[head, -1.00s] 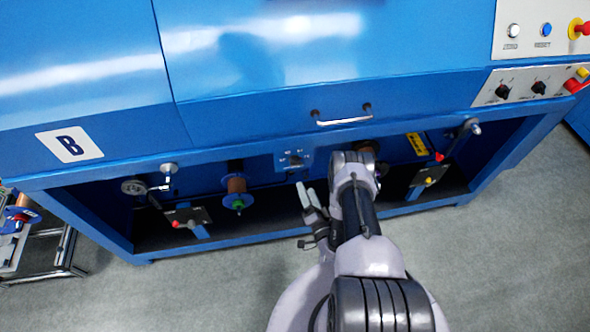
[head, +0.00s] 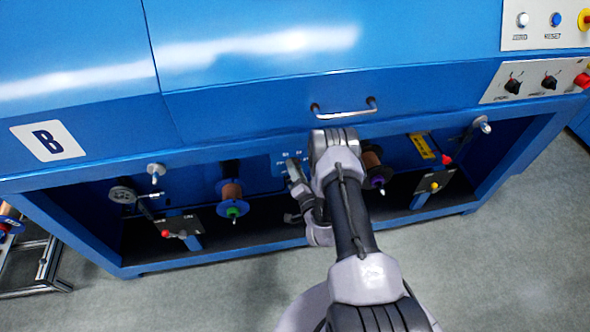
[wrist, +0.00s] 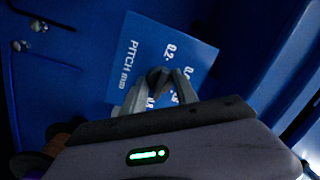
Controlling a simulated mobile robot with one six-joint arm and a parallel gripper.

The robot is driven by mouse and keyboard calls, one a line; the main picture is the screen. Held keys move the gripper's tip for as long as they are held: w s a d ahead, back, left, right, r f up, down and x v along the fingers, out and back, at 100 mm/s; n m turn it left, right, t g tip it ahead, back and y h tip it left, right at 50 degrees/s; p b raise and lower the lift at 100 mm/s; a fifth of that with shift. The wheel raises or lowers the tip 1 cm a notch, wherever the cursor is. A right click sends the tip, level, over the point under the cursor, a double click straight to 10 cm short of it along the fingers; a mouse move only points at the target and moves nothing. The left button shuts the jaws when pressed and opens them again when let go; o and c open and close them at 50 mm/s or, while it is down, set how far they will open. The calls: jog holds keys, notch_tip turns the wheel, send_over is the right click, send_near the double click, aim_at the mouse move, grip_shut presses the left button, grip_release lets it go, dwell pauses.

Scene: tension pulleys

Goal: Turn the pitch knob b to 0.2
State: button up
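The pitch panel is a blue plate (wrist: 140,45) with white "PITCH" lettering and number marks, 0.2 among them, in the wrist view. It also shows in the head view (head: 278,167), under the cabinet's front edge and partly hidden by my arm. A dark knob (wrist: 157,77) sits on the plate among the numbers, and its pointer direction is unclear. My gripper (wrist: 161,80) is open, with one finger on each side of the knob; contact cannot be told. In the head view my gripper (head: 293,166) is at the panel.
A blue cabinet marked B (head: 48,141) stands in front, with a drawer handle (head: 344,109) above my arm. A copper spool (head: 232,192) is left of the panel, another (head: 372,165) right. A red-tipped lever (head: 181,234) is at lower left. Grey floor is clear in front.

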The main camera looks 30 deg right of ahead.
grip_shut()
jog(key=shift+n, duration=0.3)
jog(key=n+h+p, duration=0.1)
jog(key=n+p, duration=0.1)
jog(key=n, duration=0.8)
jog(key=n+h+p, duration=0.1)
jog(key=n+p, duration=0.2)
jog(key=n, duration=0.8)
jog(key=n+g+h+p, duration=0.1)
jog(key=n+h+p, duration=0.1)
jog(key=n, duration=0.9)
jog(key=shift+a+r, duration=0.1)
jog(key=shift+a, duration=0.1)
jog(key=shift+n, duration=0.4)
